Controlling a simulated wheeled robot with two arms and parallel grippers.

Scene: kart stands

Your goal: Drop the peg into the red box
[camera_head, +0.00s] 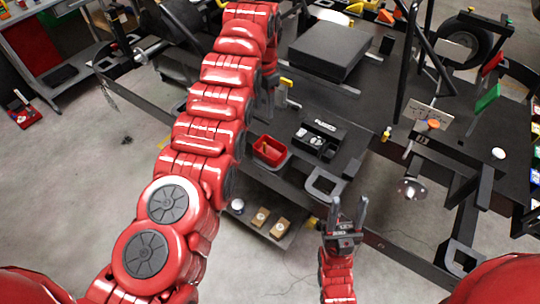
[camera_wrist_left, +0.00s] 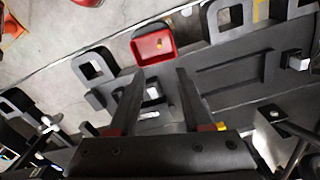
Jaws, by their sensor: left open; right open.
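The red box (camera_head: 269,150) sits near the front edge of the black stand, and its open top faces up. It also shows in the left wrist view (camera_wrist_left: 152,47), beyond my left fingertips. A small yellowish spot (camera_wrist_left: 159,43) shows inside it; I cannot tell whether this is the peg. I cannot make out the peg for certain elsewhere. My left gripper (camera_wrist_left: 160,72) is open, with nothing seen between its fingers, behind the box; my arm mostly hides it in the head view. My right gripper (camera_head: 348,212) is open and empty, fingers up, in front of the stand.
A black tray with small round parts (camera_head: 320,138) stands just right of the box. A large black block (camera_head: 329,50) lies behind. Small boxes (camera_head: 280,228) rest on a lower shelf. A metal frame with upright bars (camera_head: 408,60) stands at the right. Grey floor (camera_head: 400,270) is open in front.

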